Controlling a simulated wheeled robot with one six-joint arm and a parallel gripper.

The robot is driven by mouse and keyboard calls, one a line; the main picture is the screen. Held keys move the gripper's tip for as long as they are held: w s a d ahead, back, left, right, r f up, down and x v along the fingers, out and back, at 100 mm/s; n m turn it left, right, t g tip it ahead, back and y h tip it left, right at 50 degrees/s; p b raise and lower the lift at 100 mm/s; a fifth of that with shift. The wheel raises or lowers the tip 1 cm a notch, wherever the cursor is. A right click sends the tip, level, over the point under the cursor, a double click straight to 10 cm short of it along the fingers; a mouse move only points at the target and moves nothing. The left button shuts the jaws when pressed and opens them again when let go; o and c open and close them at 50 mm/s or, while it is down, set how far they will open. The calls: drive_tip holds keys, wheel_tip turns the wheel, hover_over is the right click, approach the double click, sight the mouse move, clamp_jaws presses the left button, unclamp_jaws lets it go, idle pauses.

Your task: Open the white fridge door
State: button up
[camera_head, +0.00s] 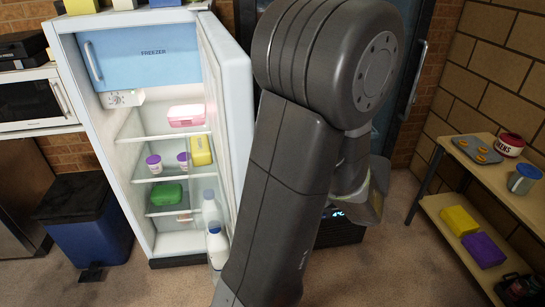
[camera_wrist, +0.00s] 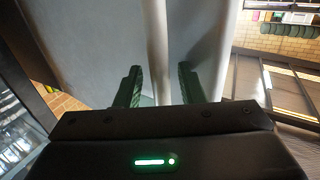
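The white fridge (camera_head: 83,125) stands left of centre in the head view, with its interior and lit shelves in plain sight. Its door (camera_head: 232,75) stands swung open on the right side, seen nearly edge-on, with bottles on its inner side. My arm hides the door's outer face and part of its lower edge. In the wrist view, a pale vertical bar (camera_wrist: 158,45), seemingly the door handle, runs between the fingers of my gripper (camera_wrist: 159,68) in front of a large pale surface. The fingers are apart, with gaps on both sides of the bar.
A blue bin (camera_head: 90,225) stands left of the fridge, below a microwave (camera_head: 35,100). A dark glass-fronted cabinet (camera_head: 415,75) is behind my arm. A wooden shelf unit (camera_head: 455,215) with a tray and mug stands at right. Some floor in front is clear.

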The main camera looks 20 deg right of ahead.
drive_tip(key=shift+d, duration=0.1)
drive_tip(key=p+v, duration=0.7)
drive_tip(key=v, duration=0.6)
drive_tip(key=shift+s+d, duration=0.25)
drive_tip(key=shift+d, duration=0.05)
drive_tip(key=shift+w+a+f+b, duration=0.1)
drive_tip(key=shift+a+b, duration=0.05)
drive_tip(key=shift+b, duration=0.15)
